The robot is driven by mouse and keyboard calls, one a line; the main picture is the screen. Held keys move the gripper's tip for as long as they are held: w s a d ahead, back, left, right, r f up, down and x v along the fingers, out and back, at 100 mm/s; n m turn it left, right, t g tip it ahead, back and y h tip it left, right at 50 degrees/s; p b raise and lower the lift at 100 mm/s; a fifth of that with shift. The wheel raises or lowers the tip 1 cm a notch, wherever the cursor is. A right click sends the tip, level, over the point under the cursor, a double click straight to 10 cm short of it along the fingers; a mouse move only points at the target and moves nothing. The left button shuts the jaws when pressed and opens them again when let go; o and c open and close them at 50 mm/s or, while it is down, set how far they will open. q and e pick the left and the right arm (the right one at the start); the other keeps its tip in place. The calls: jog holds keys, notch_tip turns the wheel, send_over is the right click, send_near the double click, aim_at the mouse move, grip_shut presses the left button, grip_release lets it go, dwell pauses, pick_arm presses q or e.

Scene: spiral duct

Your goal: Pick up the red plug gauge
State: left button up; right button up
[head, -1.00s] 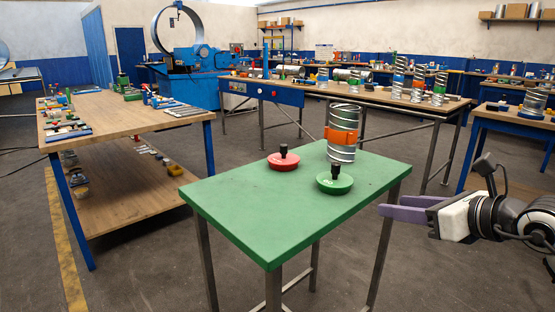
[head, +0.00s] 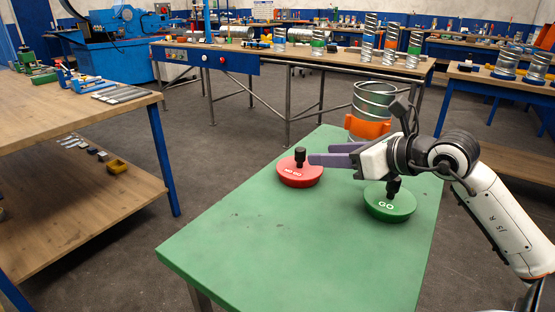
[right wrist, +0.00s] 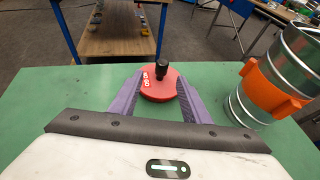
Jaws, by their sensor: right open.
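The red plug gauge (head: 299,174) is a red disc with an upright black knob handle, on the green table (head: 250,240). In the right wrist view the red gauge (right wrist: 158,88) lies ahead, between and just beyond the tips of the two purple fingers. My right gripper (head: 318,157) is open and empty, its fingers pointing left with the tips close to the black handle. In the right wrist view the gripper (right wrist: 157,92) has its fingers spread to either side of the gauge. I cannot tell whether they touch it. My left gripper is not in view.
A green plug gauge (head: 390,205) marked GO stands below and right of my gripper. A spiral duct with an orange band (head: 366,129) stands behind the gripper; it is close to the right finger in the wrist view (right wrist: 270,85). The front of the table is clear.

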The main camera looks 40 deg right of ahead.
aim_at(305, 153)
jog(key=shift+p+x, duration=0.3)
jog(key=shift+x, duration=4.5)
jog(key=shift+d+r, duration=0.15)
grip_shut()
